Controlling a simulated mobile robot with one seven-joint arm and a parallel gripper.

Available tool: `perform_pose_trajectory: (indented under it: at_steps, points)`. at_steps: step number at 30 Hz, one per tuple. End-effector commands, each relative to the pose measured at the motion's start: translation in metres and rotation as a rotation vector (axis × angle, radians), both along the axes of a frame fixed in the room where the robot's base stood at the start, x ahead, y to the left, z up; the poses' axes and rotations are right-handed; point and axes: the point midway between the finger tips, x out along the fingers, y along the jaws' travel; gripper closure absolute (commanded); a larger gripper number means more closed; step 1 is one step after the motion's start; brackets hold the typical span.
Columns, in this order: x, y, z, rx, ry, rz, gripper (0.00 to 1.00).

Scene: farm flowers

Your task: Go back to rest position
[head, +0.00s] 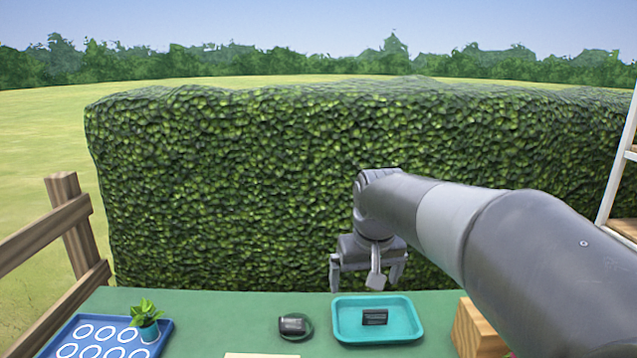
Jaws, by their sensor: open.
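My gripper (366,280) hangs from my arm, pointing down, in the middle right of the head view. Its fingers are apart and nothing shows between them. It appears above the far side of the green table (230,308), over or behind the teal tray (345,337); the exact depth is hard to tell. A small dark block (375,317) sits in the tray.
A dark object (293,325) on a round green base lies left of the tray. A potted plant (146,331) stands on a blue tray (76,337) with white rings. A wooden block (478,331) is at right. A hedge (250,190) rises behind.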

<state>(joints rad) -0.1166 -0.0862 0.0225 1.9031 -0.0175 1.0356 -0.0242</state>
Motion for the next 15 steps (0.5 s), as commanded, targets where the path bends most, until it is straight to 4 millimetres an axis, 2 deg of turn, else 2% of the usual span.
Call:
perform_pose_trajectory:
  at_steps: [1,7,15]
  points:
    - [-0.018,-0.007,0.004,0.003,-0.018,-0.012,0.02]
    - [-0.082,-0.029,0.005,0.015,-0.073,-0.059,0.02]
    - [-0.163,-0.051,-0.016,0.03,-0.148,-0.12,0.02]
